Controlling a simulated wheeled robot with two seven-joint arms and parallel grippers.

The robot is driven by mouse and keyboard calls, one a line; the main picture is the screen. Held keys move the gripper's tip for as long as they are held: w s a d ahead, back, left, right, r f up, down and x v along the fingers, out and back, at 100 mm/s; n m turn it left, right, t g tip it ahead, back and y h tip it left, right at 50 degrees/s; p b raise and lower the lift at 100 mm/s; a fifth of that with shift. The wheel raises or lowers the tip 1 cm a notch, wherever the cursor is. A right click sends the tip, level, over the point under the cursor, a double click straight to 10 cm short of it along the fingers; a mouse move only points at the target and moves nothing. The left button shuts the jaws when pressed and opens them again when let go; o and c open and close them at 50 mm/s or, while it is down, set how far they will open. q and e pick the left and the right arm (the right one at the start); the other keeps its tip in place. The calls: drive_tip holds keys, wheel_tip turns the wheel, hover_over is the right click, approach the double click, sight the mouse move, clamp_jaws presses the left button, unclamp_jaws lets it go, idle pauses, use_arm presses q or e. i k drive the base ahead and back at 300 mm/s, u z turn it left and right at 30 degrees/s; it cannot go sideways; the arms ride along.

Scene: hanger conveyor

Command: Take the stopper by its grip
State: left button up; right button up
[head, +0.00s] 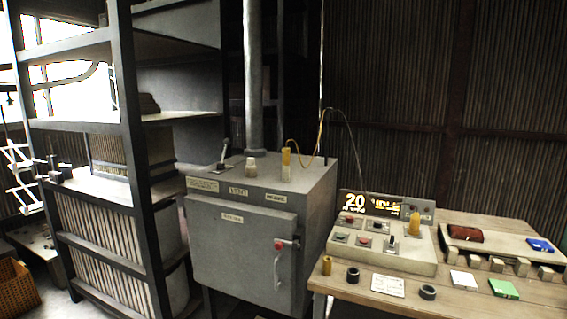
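I cannot tell for sure which object is the stopper. A pale tapered plug (251,168) stands upright on top of the grey metal cabinet (240,254). Beside it, to the right, stands a taller yellow piece (286,165) with a thin yellow cable at its top. Another yellow upright piece (414,223) is on the control console (390,256). A small brass-coloured cylinder (327,265) stands at the left end of the wooden table. Neither of my grippers is in view.
The wooden table (455,305) also holds dark rings (353,275), a white card (388,286), a green block (504,289) and a raised board with a red item (466,234). A metal shelf rack (128,150) stands left.

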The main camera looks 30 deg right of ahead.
sight(250, 161)
drive_tip(key=z, duration=0.85)
drive_tip(key=i, duration=0.8)
drive_tip(key=z, duration=0.85)
